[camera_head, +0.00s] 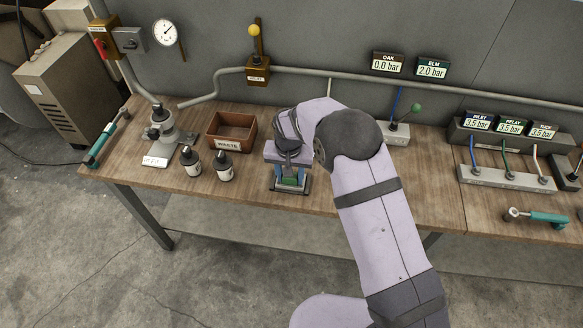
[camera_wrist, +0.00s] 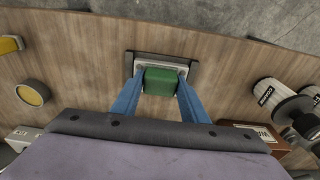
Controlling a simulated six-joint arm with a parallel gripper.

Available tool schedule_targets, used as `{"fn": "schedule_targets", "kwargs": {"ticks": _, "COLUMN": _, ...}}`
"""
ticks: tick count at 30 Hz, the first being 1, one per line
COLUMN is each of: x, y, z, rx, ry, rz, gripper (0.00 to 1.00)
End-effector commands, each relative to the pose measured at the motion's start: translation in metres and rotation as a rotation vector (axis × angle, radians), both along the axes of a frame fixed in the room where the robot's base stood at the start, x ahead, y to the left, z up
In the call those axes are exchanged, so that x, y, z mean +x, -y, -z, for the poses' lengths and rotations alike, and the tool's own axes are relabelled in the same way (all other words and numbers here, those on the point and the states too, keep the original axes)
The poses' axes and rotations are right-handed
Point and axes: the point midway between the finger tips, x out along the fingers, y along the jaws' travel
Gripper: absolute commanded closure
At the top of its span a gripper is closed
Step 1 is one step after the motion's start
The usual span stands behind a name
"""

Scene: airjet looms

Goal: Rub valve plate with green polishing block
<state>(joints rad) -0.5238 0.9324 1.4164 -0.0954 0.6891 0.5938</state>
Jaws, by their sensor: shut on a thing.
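The green polishing block (camera_wrist: 164,81) is between the blue fingers of my gripper (camera_wrist: 161,78), which is shut on it. In the head view my gripper (camera_head: 290,178) points down at the bench, and a bit of green shows between the fingers. The valve plate (camera_wrist: 146,66) is a light grey plate in a dark frame (camera_wrist: 191,72), directly below the block. The block covers much of the plate's middle. In the head view the dark frame (camera_head: 289,191) shows around my gripper. I cannot tell whether the block touches the plate.
A press-like stand (camera_head: 163,129) is farther left. A lever block (camera_head: 396,131) stands behind on the right.

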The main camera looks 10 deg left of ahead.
Motion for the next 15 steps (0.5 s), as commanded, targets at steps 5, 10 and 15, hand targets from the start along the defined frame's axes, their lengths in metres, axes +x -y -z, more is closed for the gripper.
{"fn": "schedule_targets", "kwargs": {"ticks": 5, "x": -0.019, "y": 0.000, "z": 0.000, "rx": -0.003, "ry": -0.005, "rz": -0.002, "gripper": 0.81}}
{"fn": "schedule_targets", "kwargs": {"ticks": 10, "x": -0.022, "y": 0.000, "z": -0.020, "rx": 0.000, "ry": 0.000, "rz": 0.000, "gripper": 0.81}}
{"fn": "schedule_targets", "kwargs": {"ticks": 15, "x": -0.022, "y": 0.000, "z": -0.037, "rx": -0.001, "ry": -0.002, "rz": 0.000, "gripper": 0.81}}
